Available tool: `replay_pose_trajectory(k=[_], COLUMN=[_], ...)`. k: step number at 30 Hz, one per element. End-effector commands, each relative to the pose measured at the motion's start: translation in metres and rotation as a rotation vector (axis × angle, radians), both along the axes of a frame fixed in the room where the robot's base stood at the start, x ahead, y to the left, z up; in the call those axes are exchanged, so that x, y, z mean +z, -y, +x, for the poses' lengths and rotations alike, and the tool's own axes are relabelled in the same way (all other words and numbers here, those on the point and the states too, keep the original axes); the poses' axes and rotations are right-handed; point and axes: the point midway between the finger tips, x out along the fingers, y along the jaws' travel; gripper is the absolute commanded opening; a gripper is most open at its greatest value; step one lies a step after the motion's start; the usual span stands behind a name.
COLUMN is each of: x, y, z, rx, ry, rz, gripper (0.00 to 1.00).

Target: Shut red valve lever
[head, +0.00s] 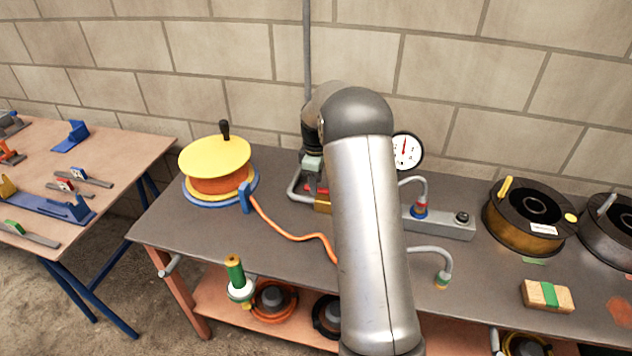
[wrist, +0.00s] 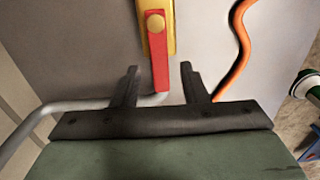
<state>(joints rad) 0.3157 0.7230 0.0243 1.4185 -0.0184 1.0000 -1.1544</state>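The red valve lever (wrist: 159,60) shows in the wrist view, its round pivot end on a yellow valve body (wrist: 171,30) and its free end pointing towards my gripper (wrist: 159,70). My gripper is open, with one dark finger on each side of the lever's free end. Gaps show between the lever and both fingers; I cannot tell the depth between them. In the head view, a bit of the red lever (head: 312,188) and the valve body (head: 322,204) show beside my arm, which hides much of that area. The fingers are not clear there.
A grey bent pipe (wrist: 50,108) runs by the valve, left in the wrist view. An orange hose (head: 290,231) leads from a yellow-topped reel (head: 215,157). A pressure gauge (head: 407,151), a grey block (head: 450,225) and spools (head: 528,215) stand to the right. The bench front left is clear.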

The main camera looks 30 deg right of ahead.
Motion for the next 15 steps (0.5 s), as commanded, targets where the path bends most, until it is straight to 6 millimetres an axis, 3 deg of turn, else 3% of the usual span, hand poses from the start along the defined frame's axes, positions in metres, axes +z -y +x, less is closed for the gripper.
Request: replay_pose_trajectory(k=[12, 15], x=[-0.0092, -0.0091], y=[0.0000, 0.0000], z=[-0.0004, -0.0003], rx=[0.000, 0.000], ry=[0.000, 0.000], rz=[0.000, 0.000], gripper=[0.40, 0.12])
